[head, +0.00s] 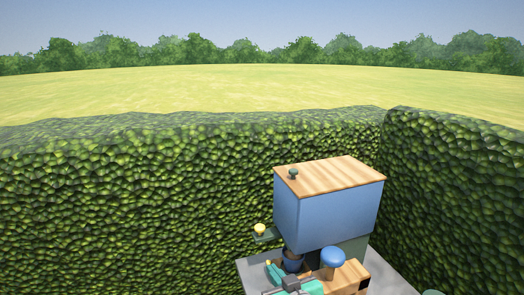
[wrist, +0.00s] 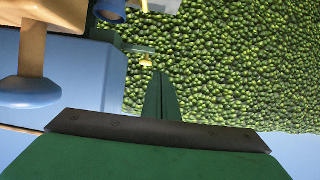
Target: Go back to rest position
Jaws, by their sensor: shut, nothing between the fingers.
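My gripper (wrist: 161,78) shows in the wrist view, its dark green fingers together with nothing between them. The fingers point towards the hedge. They are apart from a small yellow knob (wrist: 146,62), which shows just beyond their tips beside a dark green bracket (wrist: 138,48). The wrist picture appears upside down, with sky at its bottom. I cannot make out my gripper for certain in the head view.
A blue cabinet (head: 325,215) with a wooden top stands against the hedge (head: 150,190). In front of it are a blue rounded knob (head: 332,257) and a dark blue pot (head: 292,261). The yellow knob (head: 260,229) sits left of the cabinet. Open air lies above.

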